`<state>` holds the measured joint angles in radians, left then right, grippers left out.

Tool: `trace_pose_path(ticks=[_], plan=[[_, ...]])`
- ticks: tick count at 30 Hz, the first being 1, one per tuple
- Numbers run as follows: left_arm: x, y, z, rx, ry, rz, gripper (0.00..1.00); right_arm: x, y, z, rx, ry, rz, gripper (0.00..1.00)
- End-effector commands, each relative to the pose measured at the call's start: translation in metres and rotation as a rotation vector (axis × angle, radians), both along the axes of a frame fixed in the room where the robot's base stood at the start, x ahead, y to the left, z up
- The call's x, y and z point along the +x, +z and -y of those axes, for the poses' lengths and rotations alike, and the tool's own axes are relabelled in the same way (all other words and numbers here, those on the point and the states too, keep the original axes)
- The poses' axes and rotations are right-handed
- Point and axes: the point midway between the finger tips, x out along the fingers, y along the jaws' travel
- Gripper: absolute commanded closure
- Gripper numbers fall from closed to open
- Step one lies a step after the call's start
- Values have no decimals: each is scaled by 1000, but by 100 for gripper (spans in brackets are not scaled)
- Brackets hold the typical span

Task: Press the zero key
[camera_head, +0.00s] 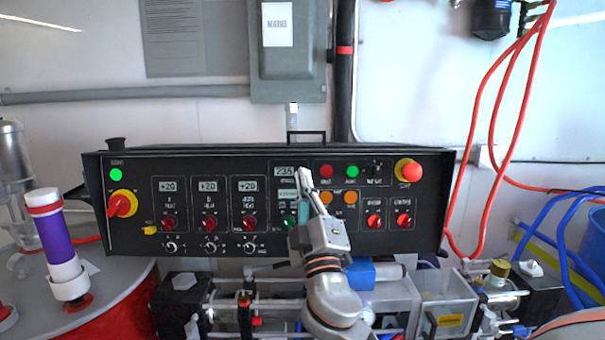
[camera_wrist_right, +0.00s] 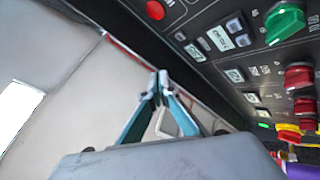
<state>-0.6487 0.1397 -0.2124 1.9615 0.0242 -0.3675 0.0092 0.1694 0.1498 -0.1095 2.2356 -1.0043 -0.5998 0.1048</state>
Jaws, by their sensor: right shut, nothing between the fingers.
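The black control panel (camera_head: 130,240) fills the middle of the head view. Its counter display (camera_head: 284,171) reads about 235, with a small pale display (camera_head: 287,194) and a green knob (camera_head: 290,220) below. My right gripper (camera_head: 304,176) is shut and empty, its tips in front of the panel just right of the counter display. I cannot tell whether they touch it. In the wrist view the shut fingertips (camera_wrist_right: 159,78) show against the pale wall, with the panel face (camera_wrist_right: 205,70) at upper right. I cannot pick out the zero key; the gripper may cover it. My left gripper is out of view.
Red buttons and an orange lamp (camera_head: 351,197) sit right of the gripper. A red-and-yellow stop button (camera_head: 408,171) is at the panel's right. Pump parts and a clear tank (camera_head: 447,297) stand below. Red hoses (camera_head: 487,120) hang at right. A purple-and-white cylinder (camera_head: 54,238) stands left.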

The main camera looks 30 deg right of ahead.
Motion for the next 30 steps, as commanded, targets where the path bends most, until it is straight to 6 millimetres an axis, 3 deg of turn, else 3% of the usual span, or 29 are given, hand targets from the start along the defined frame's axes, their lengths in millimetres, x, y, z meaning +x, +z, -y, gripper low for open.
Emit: trace_pose_path(ticks=[12, 30], plan=[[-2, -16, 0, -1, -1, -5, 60, 41, -10, 25, 1, -1, 0, 100], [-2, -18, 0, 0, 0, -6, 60, 48, -10, 30, 0, 0, 0, 100]])
